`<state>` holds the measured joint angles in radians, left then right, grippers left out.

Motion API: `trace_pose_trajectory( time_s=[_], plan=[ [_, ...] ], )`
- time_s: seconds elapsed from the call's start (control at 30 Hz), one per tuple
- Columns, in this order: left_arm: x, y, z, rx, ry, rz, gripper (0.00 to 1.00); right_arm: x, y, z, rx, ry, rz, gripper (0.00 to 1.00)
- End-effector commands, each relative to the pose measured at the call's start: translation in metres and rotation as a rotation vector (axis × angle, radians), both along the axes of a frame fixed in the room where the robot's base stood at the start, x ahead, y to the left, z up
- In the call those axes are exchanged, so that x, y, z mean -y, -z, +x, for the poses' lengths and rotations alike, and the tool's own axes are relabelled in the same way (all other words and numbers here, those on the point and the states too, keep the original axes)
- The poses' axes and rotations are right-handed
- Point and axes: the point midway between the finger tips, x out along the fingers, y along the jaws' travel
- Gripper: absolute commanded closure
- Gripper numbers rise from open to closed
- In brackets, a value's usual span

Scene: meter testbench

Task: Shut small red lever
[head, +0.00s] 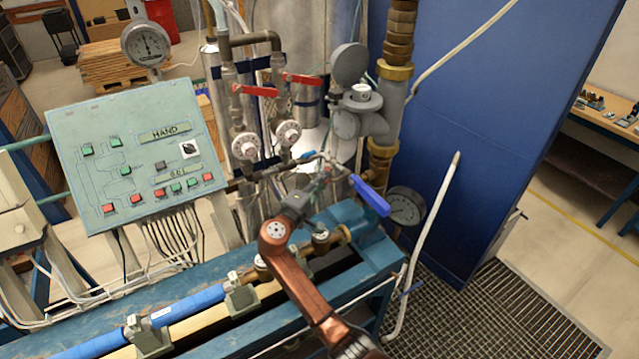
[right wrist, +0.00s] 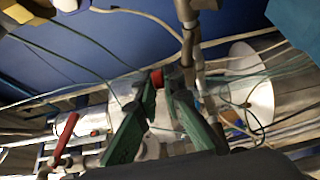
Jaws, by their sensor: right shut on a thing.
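My right gripper (head: 322,177) reaches in from the bottom of the head view to the pipework above the blue bench. In the right wrist view its two green fingers (right wrist: 169,84) are closed in around a small red piece (right wrist: 157,77) at their tips, which looks like the small red lever. The fingers hide most of it, so its angle cannot be told. In the head view the small lever is hidden behind the gripper. My left gripper is not in view.
Two larger red levers (head: 255,90) (head: 303,79) sit on the pipes behind. A blue lever (head: 370,195) is close right of the gripper, beside a round gauge (head: 405,206). A green control panel (head: 135,160) stands left. The blue bench (head: 215,268) lies below.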

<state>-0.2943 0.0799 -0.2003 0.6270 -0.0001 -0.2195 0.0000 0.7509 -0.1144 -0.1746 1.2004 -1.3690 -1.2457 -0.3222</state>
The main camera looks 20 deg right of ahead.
Motion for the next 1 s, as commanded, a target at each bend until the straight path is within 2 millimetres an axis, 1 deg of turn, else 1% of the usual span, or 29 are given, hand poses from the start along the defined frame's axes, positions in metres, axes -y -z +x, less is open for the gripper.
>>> trace_pose_trajectory(
  time_s=[0.07, 0.17, 0.2, 0.43, 0.77, 0.87, 1.0],
  plan=[
    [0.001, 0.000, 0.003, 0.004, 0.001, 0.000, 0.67, 0.001, 0.001, 0.000, -0.001, 0.003, 0.000, 1.00],
    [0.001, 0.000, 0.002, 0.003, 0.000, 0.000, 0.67, 0.001, 0.001, 0.000, -0.001, 0.003, 0.000, 1.00],
    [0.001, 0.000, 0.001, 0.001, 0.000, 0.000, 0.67, 0.001, 0.001, 0.000, -0.001, 0.002, 0.000, 0.90],
    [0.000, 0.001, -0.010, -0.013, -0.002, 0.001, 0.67, -0.001, 0.000, 0.000, 0.000, 0.000, 0.000, 0.74],
    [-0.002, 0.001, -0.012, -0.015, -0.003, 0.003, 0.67, -0.003, 0.000, -0.002, 0.000, -0.002, 0.000, 0.74],
    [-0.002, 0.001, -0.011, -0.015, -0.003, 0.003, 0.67, -0.010, 0.001, -0.008, 0.001, -0.002, 0.001, 0.74],
    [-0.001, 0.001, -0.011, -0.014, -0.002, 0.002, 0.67, -0.028, 0.001, -0.026, 0.000, -0.004, 0.003, 0.74]
  ],
)
